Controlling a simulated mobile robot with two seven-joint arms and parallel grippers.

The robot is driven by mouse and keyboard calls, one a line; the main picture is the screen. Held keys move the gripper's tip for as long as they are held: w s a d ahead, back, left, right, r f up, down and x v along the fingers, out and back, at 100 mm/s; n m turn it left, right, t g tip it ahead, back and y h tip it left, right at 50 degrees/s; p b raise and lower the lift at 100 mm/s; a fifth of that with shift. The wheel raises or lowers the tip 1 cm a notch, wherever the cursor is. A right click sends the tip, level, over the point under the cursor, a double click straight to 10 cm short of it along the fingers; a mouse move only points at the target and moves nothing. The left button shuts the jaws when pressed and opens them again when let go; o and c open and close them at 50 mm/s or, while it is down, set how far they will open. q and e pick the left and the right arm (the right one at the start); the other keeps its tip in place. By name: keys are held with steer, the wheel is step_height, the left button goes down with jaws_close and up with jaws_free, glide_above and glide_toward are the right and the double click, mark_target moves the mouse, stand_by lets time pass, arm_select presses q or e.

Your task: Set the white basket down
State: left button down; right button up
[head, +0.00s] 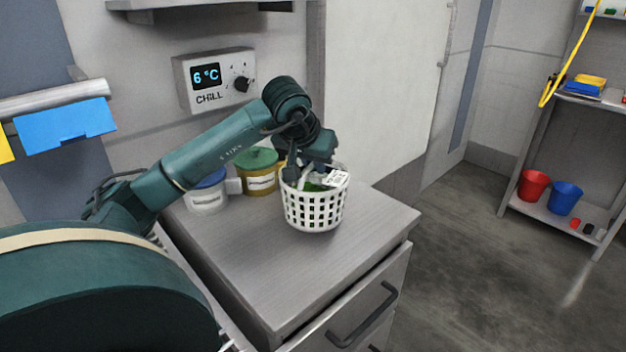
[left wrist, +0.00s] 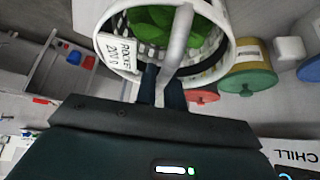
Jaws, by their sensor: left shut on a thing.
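The white basket (head: 314,210) is a round lattice basket with green leaves (head: 314,186) inside and a white label (head: 336,178) at its rim. In the head view it is over the right part of the grey counter (head: 270,270); I cannot tell whether its base touches the top. My left gripper (head: 318,170) is above the basket and shut on its handle. In the left wrist view the handle (left wrist: 178,40) runs to the fingers (left wrist: 162,85), with the basket rim (left wrist: 232,40) and the leaves behind it. My right gripper is not in view.
Behind the basket, a jar with a green lid (head: 257,158) and one with a blue lid (head: 208,192) stand on the counter. A wall panel (head: 215,78) reads 6 °C and CHILL. The counter front is clear. A shelf with red (head: 533,186) and blue buckets (head: 565,197) stands right.

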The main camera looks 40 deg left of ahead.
mark_target(314, 178)
arm_select(q)
steer(key=shift+f, duration=1.7)
steer(key=c, duration=1.5)
jaws_free()
steer(key=shift+s+r, duration=0.15)
steer(key=shift+r, duration=0.2)
steer(key=v, duration=1)
steer(key=shift+d+r, duration=0.1)
steer(key=shift+r, duration=0.25)
steer(key=shift+s+r, duration=0.25)
steer(key=shift+s, duration=0.05)
steer(key=shift+d, duration=0.1)
